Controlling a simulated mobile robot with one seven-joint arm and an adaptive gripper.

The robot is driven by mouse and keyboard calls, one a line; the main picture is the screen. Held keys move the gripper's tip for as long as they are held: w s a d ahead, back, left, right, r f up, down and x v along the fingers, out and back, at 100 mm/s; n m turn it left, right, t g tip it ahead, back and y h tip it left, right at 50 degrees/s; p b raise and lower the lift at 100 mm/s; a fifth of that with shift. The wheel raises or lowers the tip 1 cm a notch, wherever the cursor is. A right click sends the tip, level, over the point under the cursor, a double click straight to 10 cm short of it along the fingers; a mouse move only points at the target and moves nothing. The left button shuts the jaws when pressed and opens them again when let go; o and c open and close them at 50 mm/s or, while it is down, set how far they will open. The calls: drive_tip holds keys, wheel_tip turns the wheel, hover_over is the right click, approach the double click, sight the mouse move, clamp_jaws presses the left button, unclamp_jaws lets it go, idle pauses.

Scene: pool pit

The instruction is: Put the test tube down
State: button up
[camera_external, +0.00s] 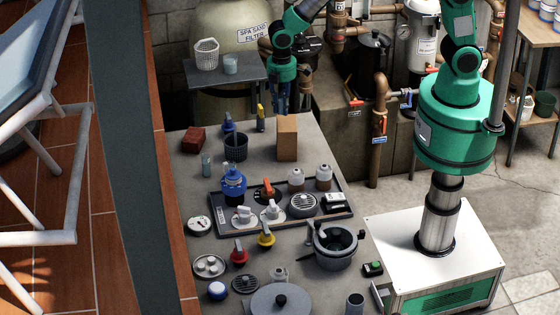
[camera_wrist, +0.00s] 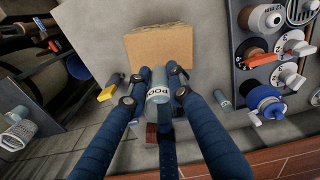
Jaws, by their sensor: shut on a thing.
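My gripper (camera_external: 281,102) hangs above the far end of the grey table, just behind and above a brown box. In the wrist view, its blue fingers (camera_wrist: 157,82) are shut on a grey-blue test tube (camera_wrist: 158,100) with a white label whose visible letters read "POO". The tube is held between the fingertips; I cannot make it out in the external view. The box (camera_external: 287,138) stands on the table, and its top shows beyond the fingers in the wrist view (camera_wrist: 160,47).
A dark basket cup (camera_external: 236,148), a red brick (camera_external: 193,140) and a small grey tube (camera_external: 206,165) stand left of the box. A tray (camera_external: 312,221) of valves and bottles lies nearer. Bare tabletop shows right of the box. A side table (camera_external: 225,73) holds two cups.

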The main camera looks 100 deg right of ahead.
sight(282, 113)
drive_tip(key=shift+f, duration=0.1)
drive_tip(key=shift+f, duration=1.65)
drive_tip(key=shift+f, duration=0.2)
drive_tip(key=o, duration=0.9)
drive_tip(key=shift+o, duration=0.2)
drive_tip(key=shift+r, duration=0.2)
wheel_tip(282, 113, up, 12)
